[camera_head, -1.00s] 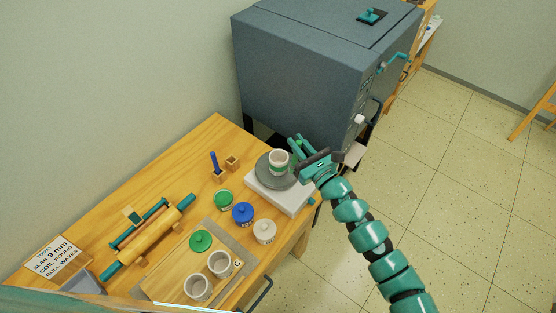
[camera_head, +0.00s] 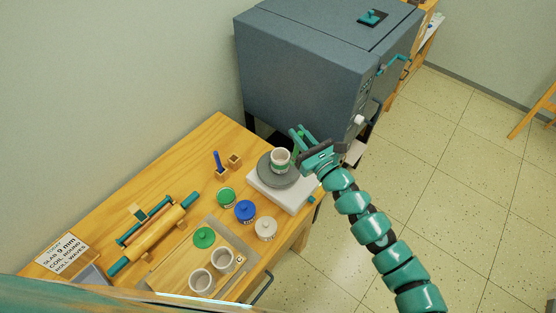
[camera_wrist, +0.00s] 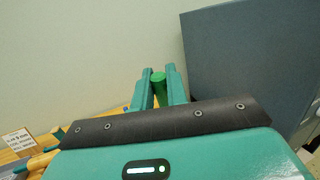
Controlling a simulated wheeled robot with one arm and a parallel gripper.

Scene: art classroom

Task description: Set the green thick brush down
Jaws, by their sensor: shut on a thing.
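My gripper (camera_head: 303,142) is above the far right part of the wooden table, close to the pottery wheel and the kiln. It is shut on the green thick brush. In the wrist view, the round green end of the brush (camera_wrist: 158,80) shows between the two teal fingers. The rest of the brush is hidden by the fingers and the gripper body. Two small wooden holders stand on the table to the left of the wheel. One holds a blue brush (camera_head: 218,158); the other wooden holder (camera_head: 235,162) has nothing visible in it.
Green, blue and white lidded jars stand in front. The large grey kiln (camera_head: 310,70) rises behind. A rolling pin (camera_head: 155,235) lies at left.

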